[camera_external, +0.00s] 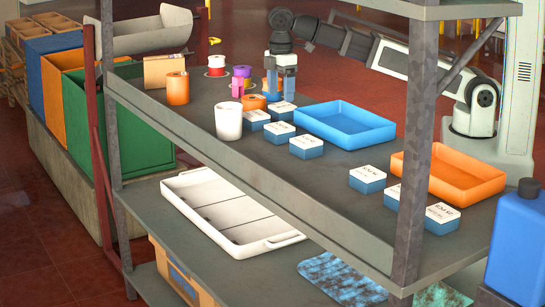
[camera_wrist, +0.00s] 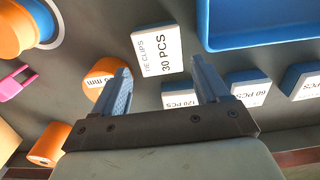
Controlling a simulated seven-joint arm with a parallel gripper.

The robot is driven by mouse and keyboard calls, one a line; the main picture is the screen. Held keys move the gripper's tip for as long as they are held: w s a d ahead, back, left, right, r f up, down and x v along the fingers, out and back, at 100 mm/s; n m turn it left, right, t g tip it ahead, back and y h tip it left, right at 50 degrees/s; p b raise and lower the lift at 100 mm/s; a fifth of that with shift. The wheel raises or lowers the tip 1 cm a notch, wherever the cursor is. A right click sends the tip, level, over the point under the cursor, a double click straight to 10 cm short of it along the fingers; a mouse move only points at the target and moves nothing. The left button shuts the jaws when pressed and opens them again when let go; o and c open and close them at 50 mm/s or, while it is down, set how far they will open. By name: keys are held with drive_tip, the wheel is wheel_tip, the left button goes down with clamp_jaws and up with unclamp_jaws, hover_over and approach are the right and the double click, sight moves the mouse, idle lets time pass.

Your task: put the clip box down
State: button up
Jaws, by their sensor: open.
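My gripper (camera_external: 280,96) is over the upper shelf, pointing down, with its blue fingers apart and nothing held between them. In the wrist view the fingers (camera_wrist: 162,70) stand on either side of the near end of a clip box (camera_wrist: 158,46), which has a white top reading "TIE CLIPS 30 PCS". In the outside view this clip box (camera_external: 284,110) appears as a small blue box with a white lid. It sits flat on the shelf, just below the fingertips and left of the blue tray (camera_external: 345,122).
Similar boxes stand in front, including the "120 PCS" box (camera_wrist: 180,100) and "60 PCS" box (camera_wrist: 250,86). An orange spool (camera_wrist: 104,74) is beside the left finger. A white cup (camera_external: 228,121) and orange tray (camera_external: 450,175) share the shelf. A post (camera_external: 415,140) rises at the front.

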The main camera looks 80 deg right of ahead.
sight(281, 106)
drive_tip(key=shift+f, duration=2.65)
drive_tip(key=c, duration=0.8)
drive_tip(key=shift+r, duration=0.1)
drive_tip(key=shift+c, duration=0.2)
